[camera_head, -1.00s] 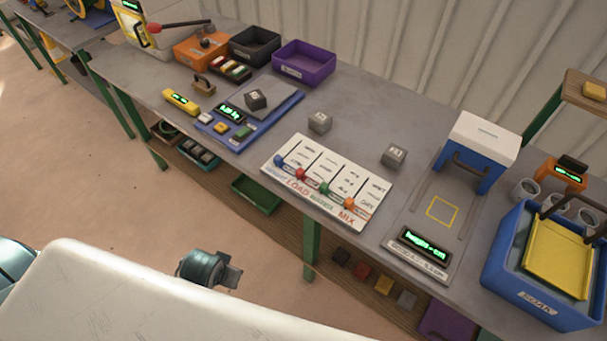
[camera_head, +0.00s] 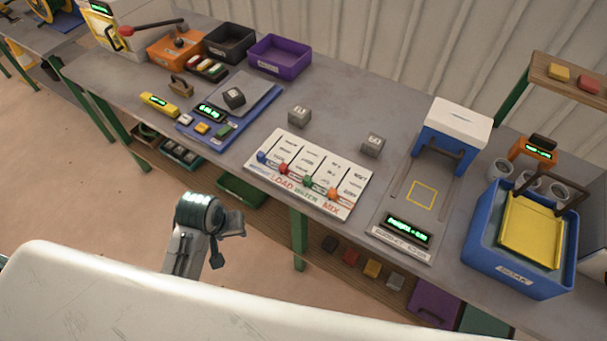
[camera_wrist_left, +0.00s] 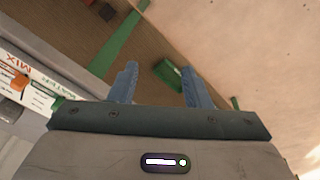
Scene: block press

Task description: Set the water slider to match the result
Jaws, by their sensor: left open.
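The white slider panel (camera_head: 318,165) lies at the bench's front edge in the head view. Its front labels read LOAD, WATER and MIX, with one at the left too small to read. The green knob (camera_head: 308,182), above WATER, is near the front end of its track. Blue, red and orange knobs also sit near the front. My left gripper (camera_head: 229,243) is open and empty, in front of the bench and left of the panel. Its two fingers show apart in the left wrist view (camera_wrist_left: 160,88), with the panel's edge at left. My right gripper is not in view.
Grey cubes (camera_head: 299,117) (camera_head: 373,145) stand behind the panel; another cube (camera_head: 234,97) is on the blue scale (camera_head: 255,92). A press with a lit display (camera_head: 408,231) and a blue soak tub (camera_head: 515,275) stand right. A green bin (camera_head: 240,192) is on the lower shelf.

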